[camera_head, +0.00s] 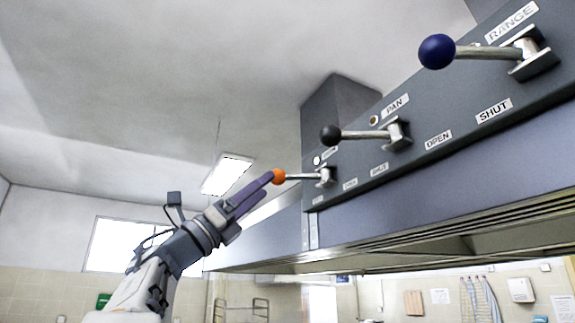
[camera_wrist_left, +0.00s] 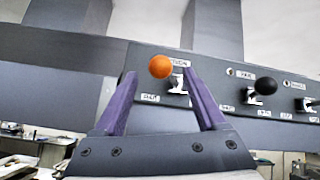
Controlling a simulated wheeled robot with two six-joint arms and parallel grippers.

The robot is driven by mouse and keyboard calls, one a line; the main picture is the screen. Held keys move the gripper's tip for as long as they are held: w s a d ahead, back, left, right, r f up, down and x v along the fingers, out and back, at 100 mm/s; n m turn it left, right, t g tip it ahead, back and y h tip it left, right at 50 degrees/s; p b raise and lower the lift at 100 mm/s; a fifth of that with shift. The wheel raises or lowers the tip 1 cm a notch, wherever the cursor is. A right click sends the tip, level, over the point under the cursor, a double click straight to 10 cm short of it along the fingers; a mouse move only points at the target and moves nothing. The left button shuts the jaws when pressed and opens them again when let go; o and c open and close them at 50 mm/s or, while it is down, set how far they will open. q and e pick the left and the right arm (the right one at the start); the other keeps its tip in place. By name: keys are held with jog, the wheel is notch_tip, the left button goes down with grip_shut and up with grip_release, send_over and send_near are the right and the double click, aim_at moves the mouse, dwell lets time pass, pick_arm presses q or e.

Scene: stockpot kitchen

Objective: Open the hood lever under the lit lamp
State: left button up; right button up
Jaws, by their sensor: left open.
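Three hood levers stick out from the grey hood panel. The nearest has a blue ball (camera_head: 437,51), the middle one a black ball (camera_head: 330,135), and the farthest an orange ball (camera_head: 279,176). The small lamp (camera_head: 317,160) above the orange lever looks bright white; the lamp (camera_head: 374,120) by the PAN label looks dull. The lamp by RANGE is mostly hidden by its lever. My left gripper (camera_head: 262,185) is open at the orange ball. In the left wrist view the orange ball (camera_wrist_left: 160,66) shows between its two purple fingers; contact cannot be told. My right gripper is not in view.
OPEN (camera_head: 438,139) and SHUT (camera_head: 494,110) labels sit below the blue-ball lever, with similar small labels below the others. The hood's lower edge (camera_head: 400,246) runs beneath the panel. Open air lies left of the hood, below a ceiling light (camera_head: 227,174).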

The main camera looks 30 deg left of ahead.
aim_at(282, 171)
pick_arm(q)
jog(key=p+x, duration=0.5)
jog(key=x, duration=0.2)
jog(key=shift+r, duration=0.25)
jog(key=shift+w+d+r+p, duration=0.35)
jog(key=shift+w+p, duration=0.1)
jog(key=shift+w, duration=0.1)
grip_shut()
dwell(0.7)
